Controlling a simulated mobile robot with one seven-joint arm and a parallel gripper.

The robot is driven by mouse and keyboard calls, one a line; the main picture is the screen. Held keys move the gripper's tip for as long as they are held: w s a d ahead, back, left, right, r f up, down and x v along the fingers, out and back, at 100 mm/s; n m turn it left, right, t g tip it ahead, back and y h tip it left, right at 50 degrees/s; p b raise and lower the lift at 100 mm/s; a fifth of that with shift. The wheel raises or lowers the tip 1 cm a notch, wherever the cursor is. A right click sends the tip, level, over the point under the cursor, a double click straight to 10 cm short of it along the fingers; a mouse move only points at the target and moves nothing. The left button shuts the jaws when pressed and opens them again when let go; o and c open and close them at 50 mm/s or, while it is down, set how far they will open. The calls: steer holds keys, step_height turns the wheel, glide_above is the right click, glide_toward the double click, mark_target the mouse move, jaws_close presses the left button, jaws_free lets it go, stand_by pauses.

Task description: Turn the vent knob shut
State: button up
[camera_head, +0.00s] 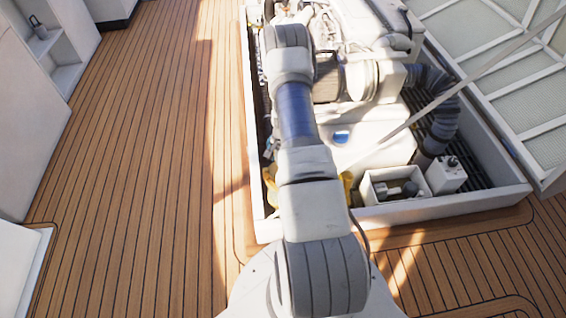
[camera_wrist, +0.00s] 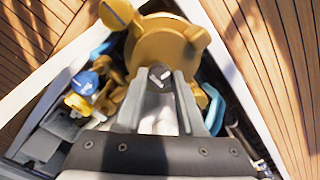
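A round yellow lid (camera_wrist: 165,45) with yellow lobes at its rim fills the top middle of the wrist view. A small grey and white knob (camera_wrist: 160,76) sits at its middle; it looks like the vent knob. My gripper (camera_wrist: 163,80) points at the lid, its two grey fingers apart with the knob showing between the tips. I cannot tell whether either finger touches the knob. In the head view my arm hides the gripper and most of the lid; only bits of yellow (camera_head: 270,185) show beside the arm.
The white hatch frame (camera_head: 455,208) surrounds the engine (camera_head: 365,130). A blue-handled part (camera_wrist: 86,82) and yellow fittings lie left of the lid. A white box (camera_head: 392,186), a switch box (camera_head: 446,174) and a ribbed hose (camera_head: 440,110) are to the right. Wooden deck (camera_head: 140,150) is clear at left.

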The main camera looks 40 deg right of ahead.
steer(key=o, duration=0.4)
steer(key=shift+o, duration=0.2)
step_height(320, 180, up, 17)
steer(key=p, duration=0.5)
steer(key=shift+r+p, duration=0.2)
steer(key=shift+p, duration=0.1)
